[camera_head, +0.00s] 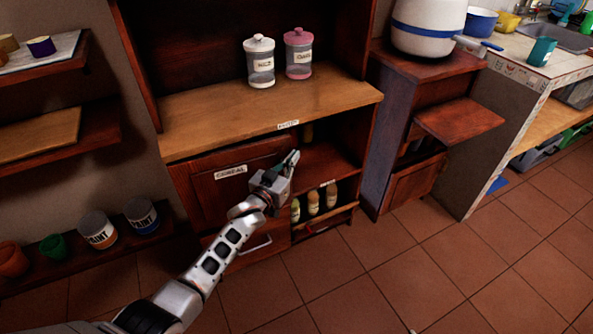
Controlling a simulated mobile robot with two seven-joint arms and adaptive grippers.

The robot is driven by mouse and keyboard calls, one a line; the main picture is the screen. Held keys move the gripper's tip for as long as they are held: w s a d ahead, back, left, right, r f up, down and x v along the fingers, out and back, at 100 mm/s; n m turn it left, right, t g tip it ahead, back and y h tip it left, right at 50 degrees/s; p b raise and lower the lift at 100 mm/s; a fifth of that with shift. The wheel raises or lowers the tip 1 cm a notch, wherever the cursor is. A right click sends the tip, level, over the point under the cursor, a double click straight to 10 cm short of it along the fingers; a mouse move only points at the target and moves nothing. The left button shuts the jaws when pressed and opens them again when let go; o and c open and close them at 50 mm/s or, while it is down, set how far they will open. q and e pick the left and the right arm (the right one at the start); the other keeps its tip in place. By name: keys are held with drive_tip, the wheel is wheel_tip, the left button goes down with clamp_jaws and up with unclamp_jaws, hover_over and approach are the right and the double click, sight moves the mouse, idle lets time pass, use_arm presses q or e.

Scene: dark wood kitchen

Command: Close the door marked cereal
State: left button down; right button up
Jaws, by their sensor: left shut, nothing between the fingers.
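The door marked cereal (205,198) is a dark reddish wood panel in the lower left of the cabinet, with a white label (231,172) reading "CEREAL". It looks flush or nearly flush with the cabinet front; I cannot tell whether a small gap is left. My left gripper (291,160) is shut and empty at the door's right edge, by the open compartment. Whether it touches the door is unclear. The gripper and my left arm hide the door's lower right part. My right gripper is not in view.
Two labelled jars (260,65) stand on the cabinet's wooden counter (230,105). Several bottles (313,203) stand on a low shelf to the right. A side cabinet (400,130) has an open drawer-like panel (460,119). Paint cans (97,230) stand at left. Tiled floor in front is clear.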

sight(289, 152)
use_arm(q)
drive_tip(key=w, duration=0.1)
drive_tip(key=w+a+b, duration=0.1)
drive_tip(key=w, duration=0.1)
drive_tip(key=shift+w+a+f, duration=0.1)
drive_tip(key=shift+w+a, duration=0.05)
drive_tip(key=shift+w+a+r, duration=0.1)
drive_tip(key=shift+w+r, duration=0.1)
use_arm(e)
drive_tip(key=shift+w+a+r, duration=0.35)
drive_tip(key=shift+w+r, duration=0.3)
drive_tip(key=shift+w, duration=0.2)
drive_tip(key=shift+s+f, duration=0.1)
